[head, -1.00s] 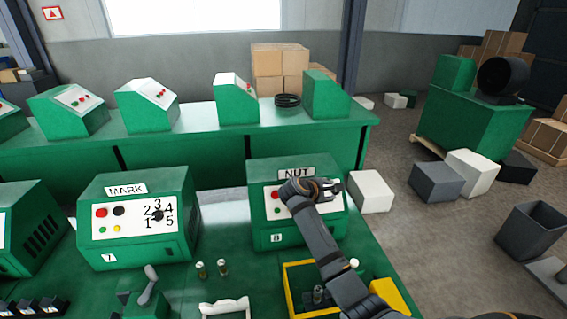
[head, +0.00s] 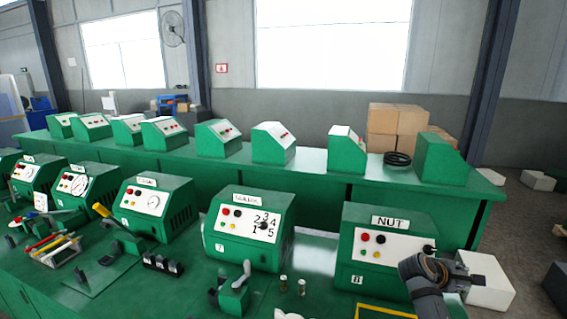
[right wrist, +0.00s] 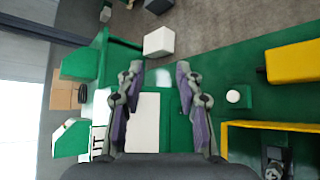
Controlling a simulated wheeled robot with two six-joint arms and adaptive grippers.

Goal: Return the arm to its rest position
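My right arm comes in at the lower right of the head view, with its gripper (head: 462,276) by the lower right edge of the NUT machine (head: 385,295). In the right wrist view the two fingers of this gripper (right wrist: 159,76) stand apart with nothing between the tips. The white front panel (right wrist: 143,122) of the NUT machine shows beyond them, between the fingers. My left arm and gripper are not in view.
The MARK machine (head: 247,232) stands left of the NUT machine. A lever device (head: 235,297) and two small posts stand in front.

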